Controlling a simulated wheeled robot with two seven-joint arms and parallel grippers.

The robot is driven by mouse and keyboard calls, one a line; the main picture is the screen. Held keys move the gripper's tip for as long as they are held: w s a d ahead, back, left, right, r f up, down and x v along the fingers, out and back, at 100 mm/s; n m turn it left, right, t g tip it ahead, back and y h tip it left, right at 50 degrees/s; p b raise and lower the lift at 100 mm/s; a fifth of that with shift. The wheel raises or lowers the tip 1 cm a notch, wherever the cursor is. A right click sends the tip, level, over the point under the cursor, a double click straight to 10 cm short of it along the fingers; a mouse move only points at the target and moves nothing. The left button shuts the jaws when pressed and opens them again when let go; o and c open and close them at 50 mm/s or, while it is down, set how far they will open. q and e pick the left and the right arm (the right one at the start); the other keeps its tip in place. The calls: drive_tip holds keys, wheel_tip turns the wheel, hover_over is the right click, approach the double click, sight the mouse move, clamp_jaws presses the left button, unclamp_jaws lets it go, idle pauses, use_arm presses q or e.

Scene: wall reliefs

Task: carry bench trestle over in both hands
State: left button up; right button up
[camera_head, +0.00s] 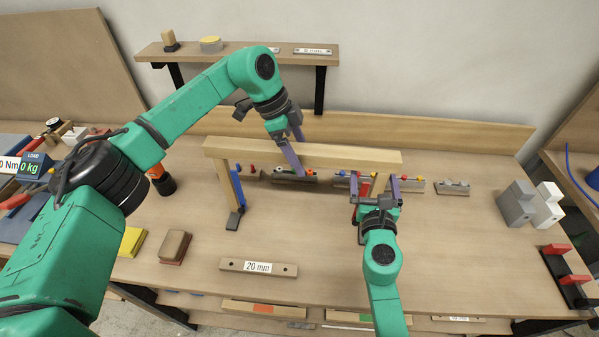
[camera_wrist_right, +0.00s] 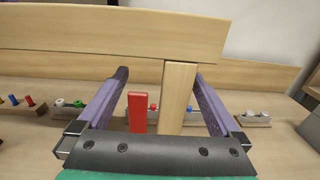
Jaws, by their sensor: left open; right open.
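The bench trestle is a pale wooden beam (camera_head: 350,155) on legs, standing on the workbench; its left end has a wooden leg with a blue brace (camera_head: 237,187) and a dark foot. In the right wrist view, its beam (camera_wrist_right: 110,30) crosses above a wooden leg (camera_wrist_right: 176,95) and a red brace (camera_wrist_right: 137,112). My left gripper (camera_head: 299,156) is open at mid-beam, one finger in front of the beam and the other partly hidden behind it. My right gripper (camera_head: 376,182) is open below the beam's right end, fingers either side of the right leg and red brace; contact cannot be told.
Racks of coloured pegs (camera_head: 295,177) lie behind the trestle. A 20 mm block (camera_head: 258,267), a brown block (camera_head: 175,246) and a yellow block (camera_head: 131,241) lie in front. Grey and white blocks (camera_head: 518,204) stand at right. A shelf (camera_head: 235,50) is on the wall.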

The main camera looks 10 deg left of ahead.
sight(379, 169)
use_arm(q)
drive_tip(key=shift+s+r, duration=0.1)
drive_tip(key=shift+c, duration=0.9)
use_arm(e)
drive_tip(key=shift+s, duration=0.1)
drive_tip(key=shift+c, duration=0.9)
use_arm(q)
drive_tip(key=c, duration=1)
use_arm(e)
drive_tip(key=c, duration=1.1)
use_arm(q)
clamp_jaws()
use_arm(e)
clamp_jaws()
use_arm(q)
drive_tip(key=shift+r, duration=0.15)
use_arm(e)
drive_tip(key=shift+r, duration=0.2)
